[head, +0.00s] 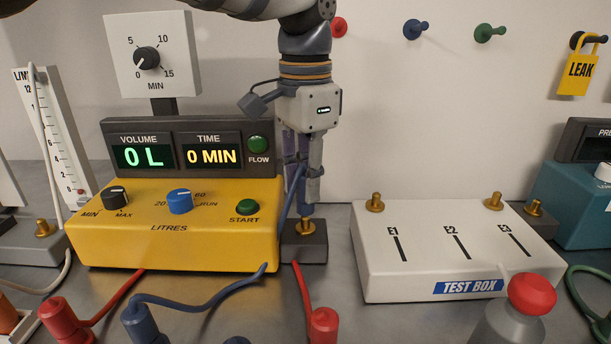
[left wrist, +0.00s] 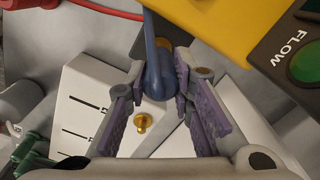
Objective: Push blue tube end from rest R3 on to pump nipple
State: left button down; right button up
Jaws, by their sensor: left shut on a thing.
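My left gripper (head: 303,196) points straight down, shut on the blue tube end (head: 307,210). In the left wrist view the blue tube end (left wrist: 157,78) sits between the purple finger pads (left wrist: 157,92). It is over the dark block (head: 314,242) at the right side of the yellow pump (head: 180,250). A little brass of the pump nipple (head: 306,218) shows just under the tube end. I cannot tell whether the tube is around the nipple or only touching its top. The blue tube (head: 200,298) runs along the bench front. I cannot identify rest R3. My right gripper is out of view.
The white test box (head: 440,262) with brass nipples stands close to the right of the block. Red tube ends (head: 323,322) and a grey body with a red knob (head: 531,294) stand in front. The VOLUME and TIME panel (head: 185,147) rises behind the pump.

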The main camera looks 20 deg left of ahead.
pick_arm(q)
jog(key=shift+f, duration=1.4)
jog(key=c, duration=1.3)
grip_release()
notch_tip(320, 180, up, 12)
